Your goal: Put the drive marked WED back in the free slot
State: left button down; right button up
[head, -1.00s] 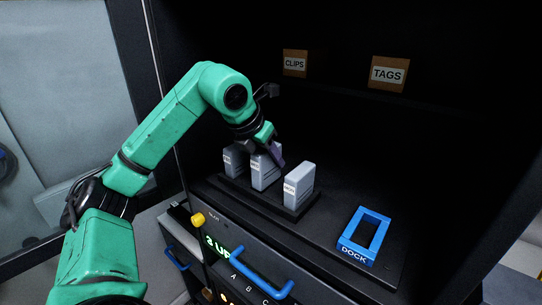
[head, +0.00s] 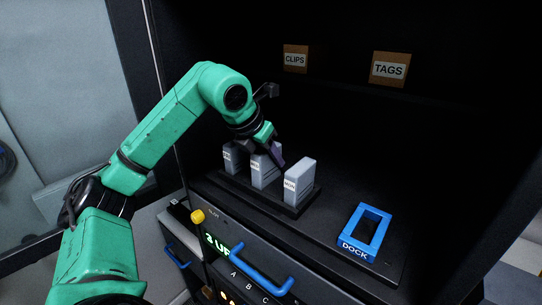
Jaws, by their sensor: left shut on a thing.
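Three grey drives with small white labels stand upright in a row in a black rack (head: 236,187). My left gripper (head: 274,153) is shut on the top of the middle drive (head: 264,173), which looks seated in the rack; its lower edge is too small to judge exactly. Its label is too blurred to read for sure. The left drive (head: 230,158) stands partly behind it. The right drive (head: 299,180) stands apart, its label also hard to read. My right gripper is not in view.
An empty blue frame marked DOCK (head: 347,251) lies on the dark shelf to the right. Boxes marked CLIPS (head: 296,71) and TAGS (head: 389,82) stand at the back. A blue handle (head: 262,278) and a yellow knob (head: 197,216) are on the front below the rack.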

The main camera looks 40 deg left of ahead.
pick_arm(q)
jog(key=shift+f+b, duration=0.3)
jog(key=shift+f, duration=0.1)
dwell(0.6)
grip_release()
notch_tip(320, 180, up, 7)
jog(key=p, duration=0.7)
jog(key=shift+r, duration=0.1)
dwell(0.3)
dwell(0.3)
